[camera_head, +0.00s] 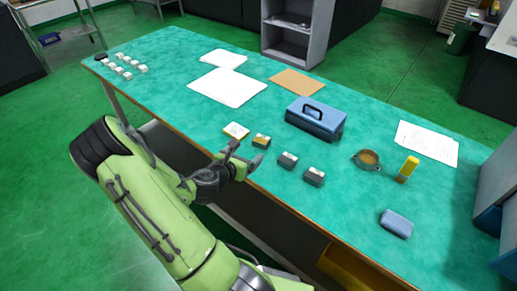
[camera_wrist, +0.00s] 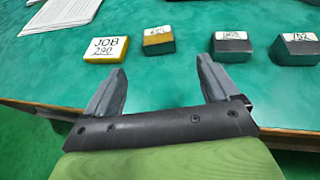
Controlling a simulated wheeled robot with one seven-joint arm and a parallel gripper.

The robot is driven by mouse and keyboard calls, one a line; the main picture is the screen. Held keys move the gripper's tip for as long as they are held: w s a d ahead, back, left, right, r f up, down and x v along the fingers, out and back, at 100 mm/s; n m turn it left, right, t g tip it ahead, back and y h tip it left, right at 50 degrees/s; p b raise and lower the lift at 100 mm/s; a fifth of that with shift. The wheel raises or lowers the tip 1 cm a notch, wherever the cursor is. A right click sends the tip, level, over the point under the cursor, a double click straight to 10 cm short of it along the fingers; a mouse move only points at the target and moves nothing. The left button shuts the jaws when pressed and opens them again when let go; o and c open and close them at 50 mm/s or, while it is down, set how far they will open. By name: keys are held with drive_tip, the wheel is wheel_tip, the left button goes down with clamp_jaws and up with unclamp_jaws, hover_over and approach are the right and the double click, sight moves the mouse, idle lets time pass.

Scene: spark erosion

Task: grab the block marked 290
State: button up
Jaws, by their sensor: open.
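A flat yellow piece with a white label reading "JOB 290" (camera_wrist: 107,49) lies near the front edge of the green table; it also shows in the head view (camera_head: 236,130). My gripper (camera_wrist: 162,66) is open and empty, its fingers pointing toward the row of blocks. In the head view my gripper (camera_head: 244,155) is at the table's front edge, just short of the row. The "JOB 290" piece lies ahead of the left finger. Right of it is a brownish-yellow block (camera_wrist: 158,41) with a label too small to read.
Two dark grey labelled blocks (camera_head: 287,160) (camera_head: 314,176) continue the row to the right. A blue toolbox (camera_head: 315,119) stands behind the row. Papers (camera_head: 228,87) lie farther back. A round pot (camera_head: 367,160) and a yellow item (camera_head: 408,168) stand to the right.

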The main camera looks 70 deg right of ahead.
sight(260, 142)
drive_tip(key=x, duration=0.7)
drive_tip(key=b+x, duration=0.1)
drive_tip(key=x, duration=0.4)
drive_tip(key=shift+w+d, duration=0.1)
drive_tip(key=shift+d, duration=0.1)
drive_tip(key=shift+a, duration=0.1)
drive_tip(key=shift+c, duration=0.4)
